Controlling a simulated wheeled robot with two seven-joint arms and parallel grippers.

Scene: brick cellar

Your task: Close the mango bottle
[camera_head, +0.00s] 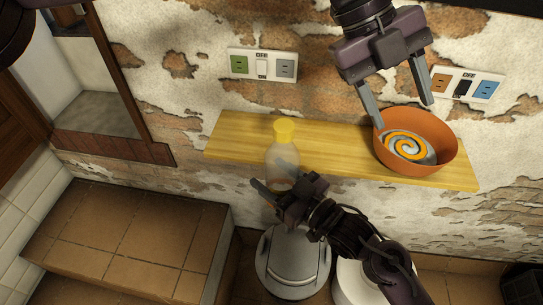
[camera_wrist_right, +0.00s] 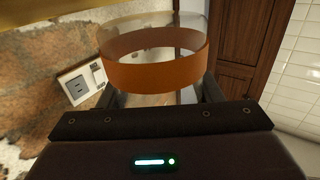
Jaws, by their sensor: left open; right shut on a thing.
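My right gripper (camera_head: 275,182) is shut on the bottle's lower part, reaching in from below right. The right wrist view shows the bottle (camera_wrist_right: 152,62) between the fingers, its orange band low; the cap is not visible there. My left gripper (camera_head: 405,117) comes down from the top, open and empty, with its fingers by the rim of the orange bowl.
The orange bowl (camera_head: 443,150) with a grey and orange swirl stands on the right of the wooden shelf (camera_head: 232,140). Switch plates (camera_head: 262,65) are on the brick wall behind. A grey-lidded bin (camera_head: 293,265) stands below. The shelf between bottle and bowl is clear.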

